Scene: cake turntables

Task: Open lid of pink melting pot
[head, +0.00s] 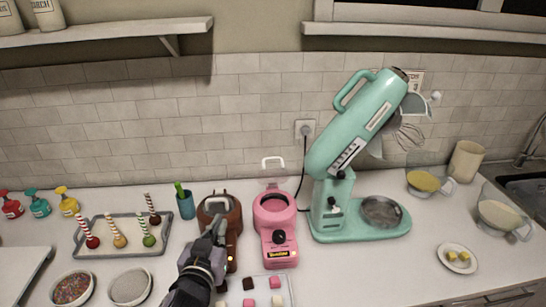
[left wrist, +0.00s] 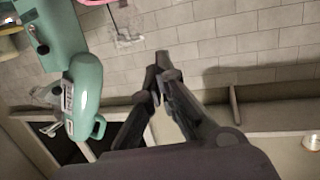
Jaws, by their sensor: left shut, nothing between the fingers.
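The pink melting pot (head: 280,250) stands on the counter between the brown pot and the mixer, with a dark knob on its front. Its clear lid (head: 272,183) stands raised behind the round opening, with a white handle (head: 272,162) on top. In the left wrist view a bit of pink (left wrist: 95,2) shows at the top edge, with a clear piece that looks like the lid (left wrist: 128,38) near it. My left gripper (head: 220,228) is shut and empty, in front of the brown pot and left of the pink pot, apart from the lid. Its fingertips meet in the left wrist view (left wrist: 162,62). My right gripper is not in view.
The brown melting pot (head: 234,222) is partly hidden behind my left gripper. A teal stand mixer (head: 345,150) stands close on the right. A tray with pink and dark cubes (head: 277,289) lies in front.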

